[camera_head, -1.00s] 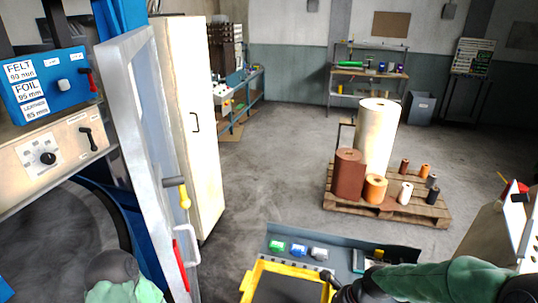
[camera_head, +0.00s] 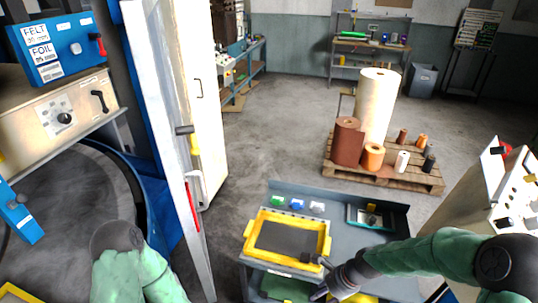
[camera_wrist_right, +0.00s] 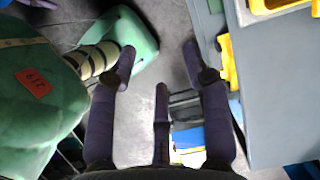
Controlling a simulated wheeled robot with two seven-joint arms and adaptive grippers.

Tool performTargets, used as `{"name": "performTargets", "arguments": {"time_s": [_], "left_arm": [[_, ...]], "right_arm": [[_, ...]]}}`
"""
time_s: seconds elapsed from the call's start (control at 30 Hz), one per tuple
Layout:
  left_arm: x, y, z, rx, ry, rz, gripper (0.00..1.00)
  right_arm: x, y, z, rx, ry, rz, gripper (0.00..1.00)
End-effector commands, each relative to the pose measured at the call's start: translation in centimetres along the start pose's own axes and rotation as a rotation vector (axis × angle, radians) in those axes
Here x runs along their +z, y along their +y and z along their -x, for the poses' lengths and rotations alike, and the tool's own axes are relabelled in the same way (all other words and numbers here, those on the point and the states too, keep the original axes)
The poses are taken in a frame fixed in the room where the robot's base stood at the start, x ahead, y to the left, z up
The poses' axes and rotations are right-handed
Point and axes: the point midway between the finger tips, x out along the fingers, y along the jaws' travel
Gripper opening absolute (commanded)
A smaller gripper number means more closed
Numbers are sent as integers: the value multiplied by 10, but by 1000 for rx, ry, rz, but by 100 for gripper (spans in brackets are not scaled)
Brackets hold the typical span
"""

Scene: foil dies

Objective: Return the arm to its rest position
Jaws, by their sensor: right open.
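My right arm (camera_head: 430,258), with green covers and dark joints, comes in from the right in the head view. Its gripper (camera_head: 313,277) is beside the near right corner of a yellow-rimmed tray (camera_head: 249,243) on a grey cart. Whether it touches the tray cannot be told there. In the right wrist view the dark fingers of the gripper (camera_wrist_right: 160,62) are spread apart with nothing between them; grey floor shows past them. My left arm (camera_head: 135,272) shows at the lower left of the head view; its gripper is out of the picture.
The grey cart (camera_head: 368,238) carries green, blue and white small items and a teal tray (camera_head: 372,217). A machine with an open door (camera_head: 165,140) stands at left. A pallet (camera_head: 400,178) holds rolls. A pale cabinet (camera_head: 468,205) is at right. Floor between is clear.

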Motion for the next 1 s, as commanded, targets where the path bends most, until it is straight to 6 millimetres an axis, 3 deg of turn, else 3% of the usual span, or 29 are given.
{"name": "performTargets", "arguments": {"time_s": [0.37, 0.6, 0.7, 0.87, 1.0], "left_arm": [[0, -6, -17, 0, -2, 0, 49], [0, -13, -35, 0, -2, 0, 49], [0, -15, -42, 0, -2, 0, 49], [-1, -17, -48, 0, -2, 0, 49], [-1, -18, -50, 0, -2, 0, 49]], "right_arm": [[-18, 40, -87, 41, 20, 418, 49], [-32, 100, -169, 82, 9, 918, 49], [-35, 124, -194, 92, -4, 1116, 49], [-37, 153, -218, 96, -21, 1347, 49], [-36, 163, -226, 93, -26, 1443, 49]]}}
